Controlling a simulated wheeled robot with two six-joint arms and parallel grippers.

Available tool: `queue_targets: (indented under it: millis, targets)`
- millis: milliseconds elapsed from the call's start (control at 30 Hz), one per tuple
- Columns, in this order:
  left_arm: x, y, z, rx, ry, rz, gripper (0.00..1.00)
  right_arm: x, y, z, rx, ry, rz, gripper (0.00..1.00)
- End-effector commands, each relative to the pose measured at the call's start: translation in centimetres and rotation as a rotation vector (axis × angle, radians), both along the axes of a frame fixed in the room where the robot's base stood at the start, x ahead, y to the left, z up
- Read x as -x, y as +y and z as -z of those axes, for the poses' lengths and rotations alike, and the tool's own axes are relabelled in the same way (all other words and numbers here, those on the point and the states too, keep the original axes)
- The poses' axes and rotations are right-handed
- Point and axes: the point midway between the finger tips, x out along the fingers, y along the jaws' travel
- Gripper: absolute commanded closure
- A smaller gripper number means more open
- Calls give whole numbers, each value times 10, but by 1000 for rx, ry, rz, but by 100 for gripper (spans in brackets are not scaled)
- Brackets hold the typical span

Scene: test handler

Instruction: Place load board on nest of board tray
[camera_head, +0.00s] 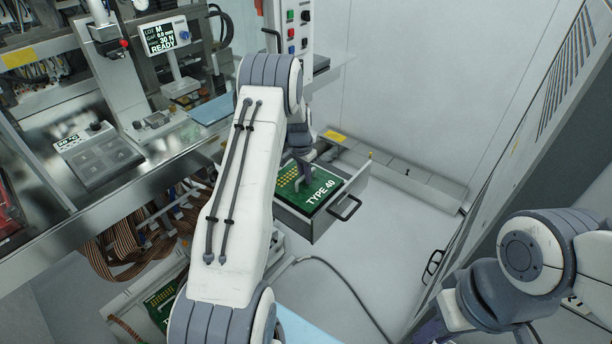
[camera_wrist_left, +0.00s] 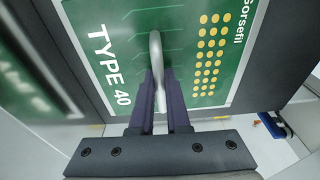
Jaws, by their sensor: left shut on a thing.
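The green load board (camera_head: 318,196), marked TYPE 40 with rows of gold pads, lies flat within the walls of an open grey drawer-like tray (camera_head: 293,222). It also shows in the left wrist view (camera_wrist_left: 120,75). My left gripper (camera_head: 303,172) is above the board. Its purple fingers (camera_wrist_left: 157,95) are shut on the board's grey upright handle (camera_wrist_left: 155,50). My left arm hides part of the tray. Whether the board rests fully on the nest cannot be told. Purple parts of my right gripper (camera_head: 430,328) show at the bottom edge, mostly cut off.
The tray has a black handle (camera_head: 345,208) at its front. Another green board (camera_head: 160,305) lies low at the left, partly hidden by my arm. A steel bench (camera_head: 110,180) with instruments stands at left. A grey cabinet (camera_head: 520,140) stands at right. A cable crosses the floor.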

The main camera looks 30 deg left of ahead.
Motion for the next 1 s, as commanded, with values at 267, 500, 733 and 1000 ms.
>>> queue_targets:
  millis: [267,500,733,1000]
  targets:
    - [-2,-2,13,-1,-3,2,100,0,0,-6,0,0,-1,73]
    - [-1,-3,13,0,-1,3,56,0,0,-5,0,0,-1,73]
    - [-2,-3,12,0,-2,3,56,0,0,-5,0,0,-1,73]
    - [2,-2,-19,-2,-7,2,56,0,0,14,0,0,2,73]
